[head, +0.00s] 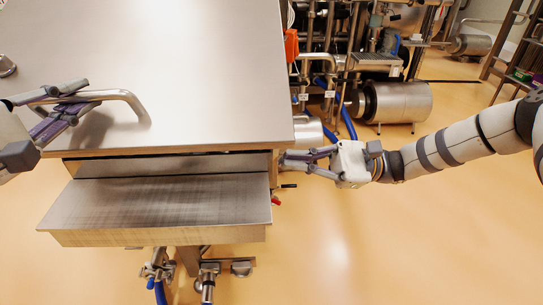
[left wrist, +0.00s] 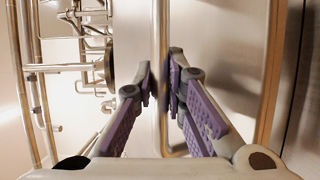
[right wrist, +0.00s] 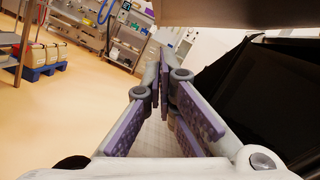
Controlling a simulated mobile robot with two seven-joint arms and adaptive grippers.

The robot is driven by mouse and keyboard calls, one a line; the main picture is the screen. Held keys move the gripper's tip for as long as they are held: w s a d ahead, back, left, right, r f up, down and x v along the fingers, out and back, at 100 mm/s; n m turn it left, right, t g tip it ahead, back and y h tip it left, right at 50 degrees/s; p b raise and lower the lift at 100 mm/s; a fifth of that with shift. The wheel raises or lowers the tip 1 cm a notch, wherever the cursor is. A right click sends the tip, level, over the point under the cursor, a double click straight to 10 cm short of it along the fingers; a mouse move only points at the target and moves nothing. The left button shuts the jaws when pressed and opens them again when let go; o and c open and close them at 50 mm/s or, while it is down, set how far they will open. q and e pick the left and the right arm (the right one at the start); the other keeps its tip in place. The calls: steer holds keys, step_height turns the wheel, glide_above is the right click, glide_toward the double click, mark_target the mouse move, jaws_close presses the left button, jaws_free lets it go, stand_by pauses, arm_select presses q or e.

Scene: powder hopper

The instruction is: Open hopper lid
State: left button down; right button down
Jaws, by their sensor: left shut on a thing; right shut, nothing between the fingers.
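The hopper lid (head: 190,60) is a broad brushed-steel plate in the head view, with a bent bar handle (head: 125,97) near its front left. My left gripper (head: 72,103) is shut on the lid handle. The left wrist view shows the handle bar (left wrist: 160,50) running between the fingers. My right gripper (head: 290,160) is shut and empty at the front right corner, just below the lid's edge. In the right wrist view the lid's edge (right wrist: 245,12) hangs above the right fingers (right wrist: 163,65), with a dark area to their right. Whether they touch the hopper cannot be told.
A sloped steel tray (head: 160,203) juts out below the lid's front edge. Pipes and blue hoses stand behind on the right, with a steel cylinder (head: 398,102) on the floor. The yellow floor (head: 400,240) at front right is clear.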

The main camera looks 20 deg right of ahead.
steer(key=a+r, duration=0.5)
steer(key=a, duration=0.2)
steer(key=shift+s, duration=0.2)
